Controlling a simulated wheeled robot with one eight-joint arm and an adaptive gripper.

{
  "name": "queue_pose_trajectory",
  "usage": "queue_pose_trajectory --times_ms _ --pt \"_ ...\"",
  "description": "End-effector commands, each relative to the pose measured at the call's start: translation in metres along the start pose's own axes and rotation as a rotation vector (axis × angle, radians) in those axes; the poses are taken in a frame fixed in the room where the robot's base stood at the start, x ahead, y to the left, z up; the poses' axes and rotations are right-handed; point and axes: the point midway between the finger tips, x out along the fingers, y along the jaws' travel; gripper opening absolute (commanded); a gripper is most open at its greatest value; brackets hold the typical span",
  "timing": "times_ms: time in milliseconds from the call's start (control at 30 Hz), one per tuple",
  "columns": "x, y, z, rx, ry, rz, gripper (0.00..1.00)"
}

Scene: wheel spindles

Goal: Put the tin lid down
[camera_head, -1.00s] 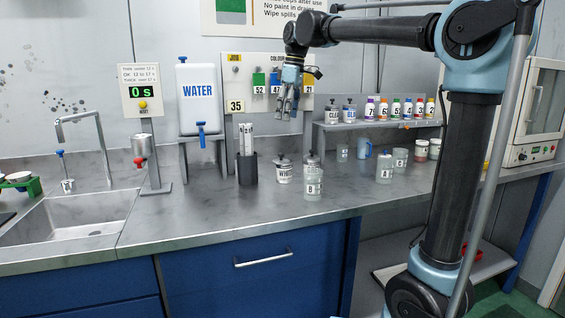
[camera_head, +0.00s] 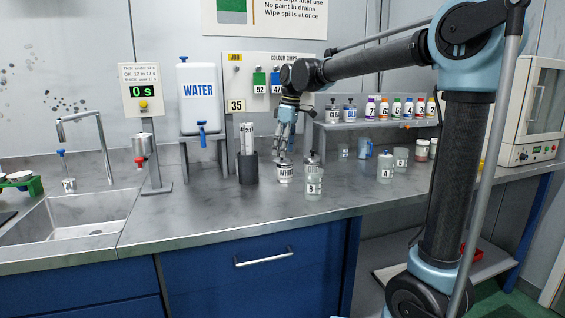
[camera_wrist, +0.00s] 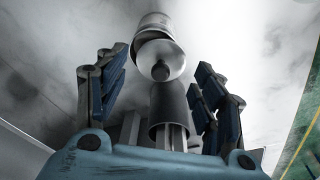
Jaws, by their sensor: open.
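The white tin (camera_head: 284,175) stands on the steel worktop. In the wrist view a round grey lid (camera_wrist: 152,50) with a dark knob (camera_wrist: 160,71) shows beyond and between my fingers; it appears to sit on the tin. My gripper (camera_head: 284,155) points down just above the tin in the head view and hides much of the tin's top. In the wrist view my gripper (camera_wrist: 160,85) has its fingers spread, with nothing between the tips. I cannot tell whether a fingertip touches the lid.
A glass jar marked 8 (camera_head: 314,188) stands close to the tin at right front, with a knobbed container (camera_head: 312,160) behind it. A dark holder with upright sticks (camera_head: 247,170) stands to the left. The worktop's front is clear. A shelf of bottles (camera_head: 375,127) is at the back right.

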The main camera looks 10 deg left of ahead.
Motion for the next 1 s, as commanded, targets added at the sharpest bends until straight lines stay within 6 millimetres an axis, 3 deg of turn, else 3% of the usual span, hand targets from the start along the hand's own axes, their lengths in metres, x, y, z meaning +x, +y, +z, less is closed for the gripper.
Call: queue_pose_trajectory --times_ms 200,467,600,1000 --pt "0.02 0.0 0.0 0.0 0.0 0.0 0.62" --pt "0.022 0.0 -0.001 -0.001 0.0 0.0 0.62" --pt "0.022 0.0 -0.001 -0.001 0.0 0.0 0.36" --pt "0.022 -0.001 -0.001 -0.002 0.0 0.0 0.32"
